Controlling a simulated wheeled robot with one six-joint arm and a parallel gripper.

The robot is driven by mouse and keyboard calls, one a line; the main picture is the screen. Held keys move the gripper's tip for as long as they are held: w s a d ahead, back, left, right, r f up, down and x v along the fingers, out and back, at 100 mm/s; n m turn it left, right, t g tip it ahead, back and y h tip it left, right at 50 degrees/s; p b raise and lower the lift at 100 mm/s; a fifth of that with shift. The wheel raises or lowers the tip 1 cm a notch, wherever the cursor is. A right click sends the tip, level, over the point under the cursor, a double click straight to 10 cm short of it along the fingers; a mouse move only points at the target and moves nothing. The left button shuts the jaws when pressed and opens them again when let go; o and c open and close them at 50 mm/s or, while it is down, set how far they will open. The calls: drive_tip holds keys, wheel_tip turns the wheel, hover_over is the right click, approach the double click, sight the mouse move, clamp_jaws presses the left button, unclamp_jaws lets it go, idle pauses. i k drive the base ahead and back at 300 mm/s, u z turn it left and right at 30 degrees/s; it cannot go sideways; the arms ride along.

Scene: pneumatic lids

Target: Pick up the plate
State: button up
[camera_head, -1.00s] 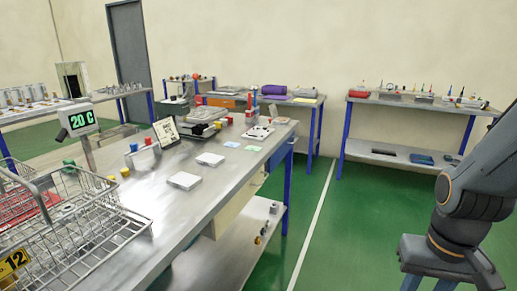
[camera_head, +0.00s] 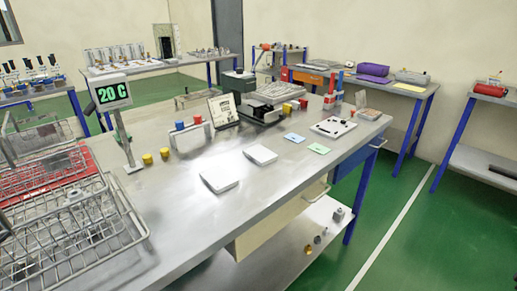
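Two pale, flat, square plates lie on the grey workbench (camera_head: 175,215). The nearer plate (camera_head: 219,178) lies towards the bench's front edge, and the other plate (camera_head: 260,154) lies a little farther back and to the right. A third whitish plate (camera_head: 322,128) with small dark parts on it lies near the bench's far right end. I cannot tell which one the task means. My gripper is outside the view.
Wire baskets (camera_head: 75,235) fill the bench's left end. A display (camera_head: 112,93) reading "20 C" stands behind them. Small yellow knobs (camera_head: 147,159), a block with blue and red caps (camera_head: 189,138) and a sign (camera_head: 222,109) stand farther back. Green floor (camera_head: 420,240) is clear at right.

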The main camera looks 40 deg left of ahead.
sight(263, 156)
drive_tip(key=u, duration=0.75)
drive_tip(key=i, duration=0.95)
drive_tip(key=u, duration=0.85)
